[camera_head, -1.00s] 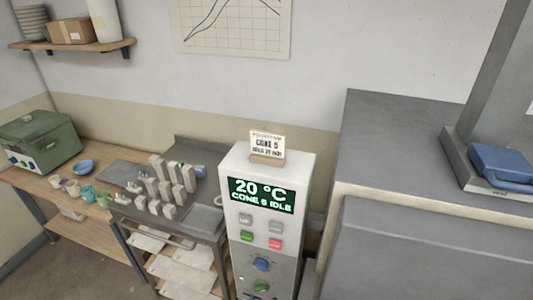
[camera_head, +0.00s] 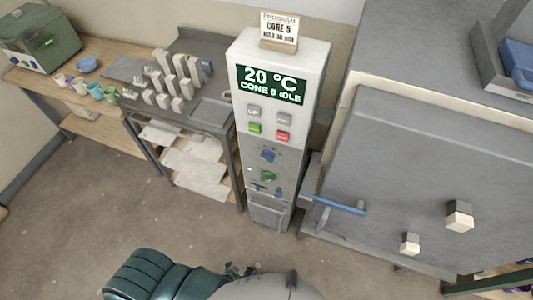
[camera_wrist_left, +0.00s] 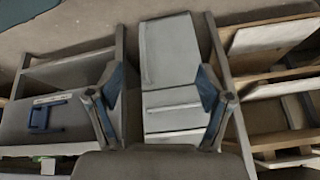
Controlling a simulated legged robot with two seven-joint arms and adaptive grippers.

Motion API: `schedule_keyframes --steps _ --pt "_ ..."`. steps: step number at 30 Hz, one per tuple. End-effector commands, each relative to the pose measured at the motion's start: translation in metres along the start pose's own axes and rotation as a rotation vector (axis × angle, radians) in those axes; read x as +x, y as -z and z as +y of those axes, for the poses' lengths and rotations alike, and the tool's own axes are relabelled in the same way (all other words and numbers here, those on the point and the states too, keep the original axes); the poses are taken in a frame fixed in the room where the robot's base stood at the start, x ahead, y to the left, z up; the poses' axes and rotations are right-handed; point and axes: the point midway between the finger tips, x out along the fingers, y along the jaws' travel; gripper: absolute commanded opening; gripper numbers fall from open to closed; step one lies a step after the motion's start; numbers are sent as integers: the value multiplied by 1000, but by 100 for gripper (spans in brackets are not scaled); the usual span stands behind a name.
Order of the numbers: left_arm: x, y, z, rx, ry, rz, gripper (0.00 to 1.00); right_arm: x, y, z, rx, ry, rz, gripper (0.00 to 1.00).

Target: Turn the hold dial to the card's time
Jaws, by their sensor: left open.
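The program card (camera_head: 278,30) stands on top of the white controller (camera_head: 285,60). It reads CONE 5, with a hold line in minutes too small to read surely. The controller display (camera_head: 271,84) shows 20 °C and CONE 6 IDLE. A blue dial (camera_head: 268,156) and a green dial (camera_head: 267,176) sit on its grey lower front; I cannot tell which is the hold dial or read their settings. In the left wrist view my left gripper (camera_wrist_left: 161,95) is open and empty, its blue-grey fingers spread apart. My right gripper is in neither view.
A grey kiln (camera_head: 420,160) with a blue handle (camera_head: 335,205) stands right of the controller. A metal cart (camera_head: 215,112) with several pale cone posts is on its left. A wooden bench (camera_head: 50,80) holds cups and a green box (camera_head: 40,35). The floor in front is open.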

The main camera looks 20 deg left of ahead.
Motion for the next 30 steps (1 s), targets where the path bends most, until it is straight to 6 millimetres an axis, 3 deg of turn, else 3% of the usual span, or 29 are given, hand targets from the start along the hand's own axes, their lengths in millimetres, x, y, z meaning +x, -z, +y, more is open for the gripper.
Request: schedule_keyframes --steps 1,4,6,9,12,15,19,23,30 --pt "-8 44 -4 14 25 110 79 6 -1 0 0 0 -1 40" --pt "-43 133 -18 42 86 330 79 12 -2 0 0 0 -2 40" --pt "-81 191 -30 60 134 481 79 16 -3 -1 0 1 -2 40" --pt "-145 260 -47 82 204 677 79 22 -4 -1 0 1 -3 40" --pt "-208 307 -60 100 266 831 79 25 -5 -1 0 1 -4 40" --pt "-256 334 -69 115 312 935 79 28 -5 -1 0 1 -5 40" --pt "-288 351 -76 124 344 1000 79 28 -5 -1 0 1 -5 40" --pt "-291 363 -79 127 351 1012 79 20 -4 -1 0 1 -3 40" --pt "-270 406 -91 127 351 1012 79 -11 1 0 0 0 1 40"
